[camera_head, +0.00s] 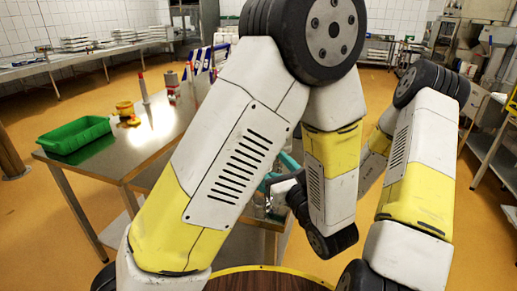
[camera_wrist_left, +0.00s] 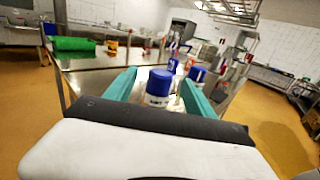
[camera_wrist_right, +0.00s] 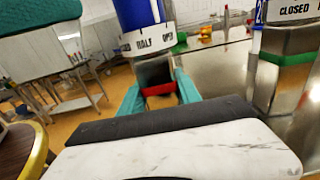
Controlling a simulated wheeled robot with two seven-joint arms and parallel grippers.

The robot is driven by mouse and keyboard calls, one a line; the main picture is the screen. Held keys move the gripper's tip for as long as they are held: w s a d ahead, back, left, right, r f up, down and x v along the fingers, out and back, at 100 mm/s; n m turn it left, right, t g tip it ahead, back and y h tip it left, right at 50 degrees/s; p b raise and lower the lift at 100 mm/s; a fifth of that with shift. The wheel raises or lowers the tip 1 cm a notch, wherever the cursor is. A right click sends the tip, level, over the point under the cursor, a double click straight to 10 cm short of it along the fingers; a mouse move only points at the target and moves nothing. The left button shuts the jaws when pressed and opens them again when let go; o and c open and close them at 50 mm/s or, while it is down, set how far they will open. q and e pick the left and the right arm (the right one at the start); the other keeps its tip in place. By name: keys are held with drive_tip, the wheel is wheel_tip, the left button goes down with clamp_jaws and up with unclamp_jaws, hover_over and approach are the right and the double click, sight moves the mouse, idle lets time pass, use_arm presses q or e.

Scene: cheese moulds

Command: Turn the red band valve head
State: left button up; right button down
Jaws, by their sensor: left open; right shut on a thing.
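In the right wrist view the red band valve has a blue head (camera_wrist_right: 138,14), a white ring reading "HALF OPEN" (camera_wrist_right: 150,38) and a metal body with a red band (camera_wrist_right: 158,89). My right gripper (camera_wrist_right: 160,97) is shut on its body, its teal fingers on either side at the red band. In the left wrist view my left gripper (camera_wrist_left: 159,80) is open. A blue-topped white valve head (camera_wrist_left: 159,82) shows between and beyond its fingers; I cannot tell its band colour. In the head view my arms hide the valves.
A green-banded valve (camera_wrist_right: 290,58) reading "CLOSED" stands close to the right of the red one. A second blue-topped head (camera_wrist_left: 197,75) shows in the left wrist view. A green crate (camera_head: 75,135) and a yellow object (camera_head: 126,111) sit on the steel table (camera_head: 135,158).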

use_arm(q)
drive_tip(key=w+a, duration=0.1)
drive_tip(key=w, duration=0.2)
drive_tip(key=w+a+f+h, duration=0.1)
drive_tip(key=w, duration=0.2)
drive_tip(key=w+a+m+h, duration=0.1)
drive_tip(key=w, duration=0.2)
drive_tip(key=shift+w+a+f, duration=0.2)
drive_tip(key=shift+a+f, duration=0.05)
drive_tip(key=shift+f, duration=0.1)
drive_tip(key=c, duration=1.4)
drive_tip(key=shift+o, duration=0.2)
drive_tip(key=shift+n+y, duration=0.3)
drive_tip(key=shift+y, duration=0.3)
drive_tip(key=shift+s+a+n+y, duration=0.1)
drive_tip(key=shift+a+n+y, duration=0.1)
drive_tip(key=shift+n+y, duration=0.15)
drive_tip(key=o, duration=1.4)
drive_tip(key=shift+c, duration=0.2)
